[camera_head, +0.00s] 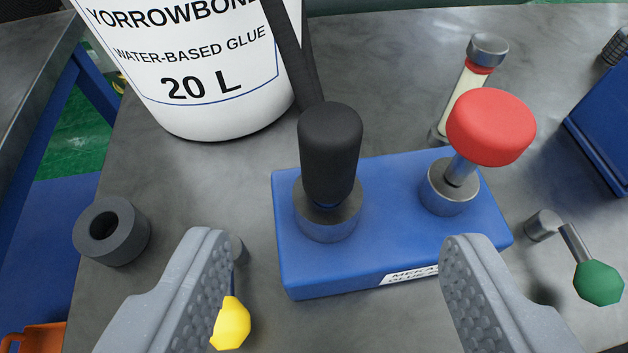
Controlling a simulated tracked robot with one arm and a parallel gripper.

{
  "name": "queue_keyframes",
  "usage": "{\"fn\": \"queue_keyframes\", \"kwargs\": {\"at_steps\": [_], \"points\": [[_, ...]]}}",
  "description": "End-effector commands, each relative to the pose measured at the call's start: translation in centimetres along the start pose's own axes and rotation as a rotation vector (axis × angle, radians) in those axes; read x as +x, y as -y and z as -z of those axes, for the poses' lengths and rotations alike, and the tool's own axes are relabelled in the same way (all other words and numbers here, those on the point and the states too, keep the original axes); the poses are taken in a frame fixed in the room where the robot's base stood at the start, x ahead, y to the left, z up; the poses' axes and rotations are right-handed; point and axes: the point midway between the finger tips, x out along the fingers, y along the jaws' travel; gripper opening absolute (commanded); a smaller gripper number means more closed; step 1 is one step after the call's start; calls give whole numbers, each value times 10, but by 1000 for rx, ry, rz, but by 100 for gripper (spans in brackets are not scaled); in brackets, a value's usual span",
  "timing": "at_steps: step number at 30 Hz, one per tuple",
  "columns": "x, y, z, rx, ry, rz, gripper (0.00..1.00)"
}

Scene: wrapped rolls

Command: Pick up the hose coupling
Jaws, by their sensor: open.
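What looks like the hose coupling is a black, rounded upright cylinder (330,150). It stands in a grey metal collar (328,222) on the left part of a blue block (400,245). A dark hose (292,50) comes down from the top of the view and meets or passes behind it. My gripper (338,240) is open and empty, its two grey ribbed fingers spread wide at the lower left and lower right. The black cylinder appears between the fingers, farther from the camera. I see no contact with it.
A red knob (490,127) on a metal stem stands right of the cylinder. A white glue bucket (195,65) is behind left. A yellow-knobbed lever (231,323) is near the left finger, a green-knobbed one (598,282) at right. A dark grey roll (112,231) lies left.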

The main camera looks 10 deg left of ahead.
Motion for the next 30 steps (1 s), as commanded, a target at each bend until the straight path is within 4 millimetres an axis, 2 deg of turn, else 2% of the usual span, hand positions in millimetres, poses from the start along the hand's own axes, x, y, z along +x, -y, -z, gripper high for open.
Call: {"fn": "queue_keyframes", "kwargs": {"at_steps": [8,21,30], "points": [[24,0,-3,0,4,0,58],[78,0,-2,0,4,0,58],[92,0,-1,0,1,-1,58]]}}
